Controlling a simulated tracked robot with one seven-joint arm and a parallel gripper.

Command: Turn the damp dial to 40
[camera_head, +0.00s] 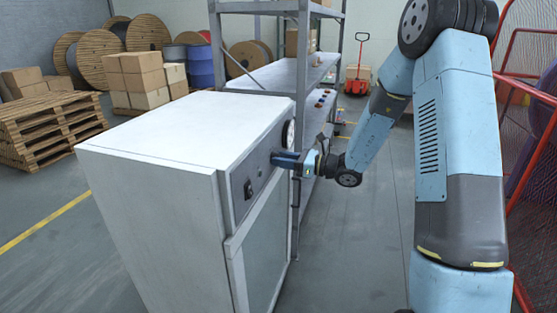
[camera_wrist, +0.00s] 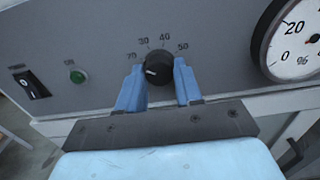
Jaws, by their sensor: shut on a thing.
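The damp dial (camera_wrist: 158,70) is a round black knob on the grey front panel of a white cabinet (camera_head: 165,135). Numbers run in an arc over it; 30, 40 and 50 can be read, and the leftmost one is unclear. A pale mark on the knob points left and slightly down, away from the 40, which is above the knob. My gripper (camera_head: 288,160) reaches the panel from the right in the head view. In the wrist view its two blue fingers (camera_wrist: 158,67) are shut on the dial, one on each side. The dial is hidden in the head view.
A round white percent gauge (camera_wrist: 296,38) is right of the dial. A green lamp (camera_wrist: 77,76) and a black switch (camera_wrist: 31,84) are to its left. A metal shelf rack (camera_head: 305,75) stands behind the cabinet. Red mesh fencing (camera_head: 530,50) is at the right.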

